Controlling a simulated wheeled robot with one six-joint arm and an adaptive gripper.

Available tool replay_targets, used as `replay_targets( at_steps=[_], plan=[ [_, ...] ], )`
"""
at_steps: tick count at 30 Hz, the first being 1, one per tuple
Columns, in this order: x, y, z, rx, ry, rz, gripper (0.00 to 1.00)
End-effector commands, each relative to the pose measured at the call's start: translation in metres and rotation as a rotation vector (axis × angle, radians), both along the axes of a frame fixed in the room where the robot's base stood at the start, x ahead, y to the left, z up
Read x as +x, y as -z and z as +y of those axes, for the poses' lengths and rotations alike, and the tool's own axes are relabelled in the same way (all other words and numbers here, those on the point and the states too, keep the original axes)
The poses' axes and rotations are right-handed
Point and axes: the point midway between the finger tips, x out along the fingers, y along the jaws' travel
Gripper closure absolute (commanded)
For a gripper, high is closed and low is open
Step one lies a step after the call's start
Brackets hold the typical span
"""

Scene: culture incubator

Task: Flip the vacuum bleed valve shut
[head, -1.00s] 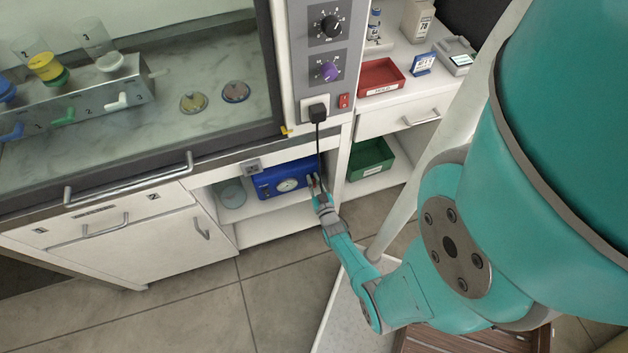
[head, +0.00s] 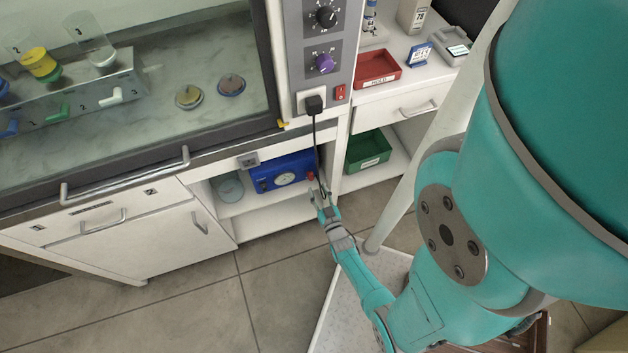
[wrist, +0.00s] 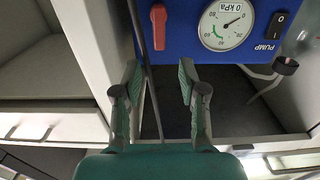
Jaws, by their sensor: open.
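The blue vacuum pump (head: 268,180) sits on the low open shelf under the hood, with a white dial gauge (head: 286,179). A red lever (head: 310,175), which looks like the bleed valve, is at its right end. In the wrist view the red lever (wrist: 158,28) lies upright in the picture, left of the gauge (wrist: 226,23), whose dial reads kPa. My gripper (head: 321,194) is in front of the pump's right end. In the wrist view my gripper (wrist: 160,72) is open and empty, its fingertips below the lever and apart from it.
A black cable (head: 315,140) hangs from the panel plug past the pump's right end; it runs close by my left finger in the wrist view (wrist: 146,85). A black switch (wrist: 278,24) is beside the gauge. A green bin (head: 368,150) stands on the shelf at right. Floor in front is clear.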

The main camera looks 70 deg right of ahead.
Motion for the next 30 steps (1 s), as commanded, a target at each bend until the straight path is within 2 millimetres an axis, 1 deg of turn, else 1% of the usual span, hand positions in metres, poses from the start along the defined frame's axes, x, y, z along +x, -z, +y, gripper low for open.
replay_targets(
  at_steps=[1, 3, 9, 30],
  plan=[
    [-0.006, 0.000, 0.008, 0.002, 0.000, 0.001, 0.58],
    [-0.013, 0.000, 0.015, 0.001, 0.000, 0.001, 0.58],
    [-0.023, 0.000, 0.027, 0.000, 0.000, 0.000, 0.58],
    [-0.024, -0.001, 0.030, 0.000, -0.003, 0.000, 0.58]
  ],
)
